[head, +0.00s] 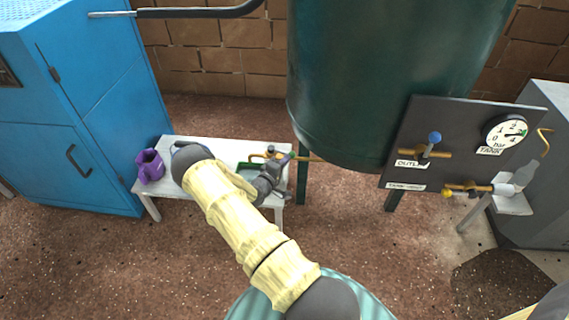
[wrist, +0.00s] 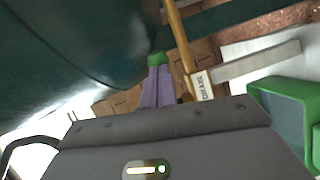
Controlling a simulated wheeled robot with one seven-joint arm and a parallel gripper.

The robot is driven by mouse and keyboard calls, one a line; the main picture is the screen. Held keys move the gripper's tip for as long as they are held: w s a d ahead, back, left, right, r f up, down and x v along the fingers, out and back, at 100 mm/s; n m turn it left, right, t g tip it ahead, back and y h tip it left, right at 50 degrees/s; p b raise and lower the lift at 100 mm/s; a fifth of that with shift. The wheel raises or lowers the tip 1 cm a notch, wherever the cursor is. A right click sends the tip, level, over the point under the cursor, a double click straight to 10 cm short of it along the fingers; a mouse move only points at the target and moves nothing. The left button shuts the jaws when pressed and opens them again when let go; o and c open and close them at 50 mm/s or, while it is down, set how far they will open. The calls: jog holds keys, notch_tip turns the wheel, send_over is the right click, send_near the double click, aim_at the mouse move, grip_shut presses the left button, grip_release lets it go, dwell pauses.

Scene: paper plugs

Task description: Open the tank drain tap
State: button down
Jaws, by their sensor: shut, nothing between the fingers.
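The brass drain pipe (head: 312,159) runs below the green tank (head: 385,75) to the white bench. In the wrist view the pipe (wrist: 179,40) passes right of my fingers, with a white tag (wrist: 203,87) that seems to read DRAIN. My gripper (head: 287,156) is shut beside the pipe, above the bench; its pale purple fingers (wrist: 157,84) are together in the wrist view. A green piece (wrist: 158,59) shows at their tips; I cannot tell whether it is fingertip or tap handle. The tap's lever position is not clear, partly hidden by my gripper.
A green open container (wrist: 282,95) is close at the right of the wrist view. A dark panel (head: 455,125) carries a gauge (head: 506,132) and other taps. A blue cabinet (head: 80,110) stands left.

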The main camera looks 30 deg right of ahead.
jog(key=shift+w+d+b, duration=0.25)
jog(key=shift+d+b, duration=0.15)
jog(key=shift+d, duration=0.8)
jog(key=s+a+r+p, duration=0.1)
jog(key=s+a+p, duration=0.2)
jog(key=s+a, duration=0.5)
jog(key=shift+s+a+r, duration=0.4)
jog(key=shift+s, duration=0.55)
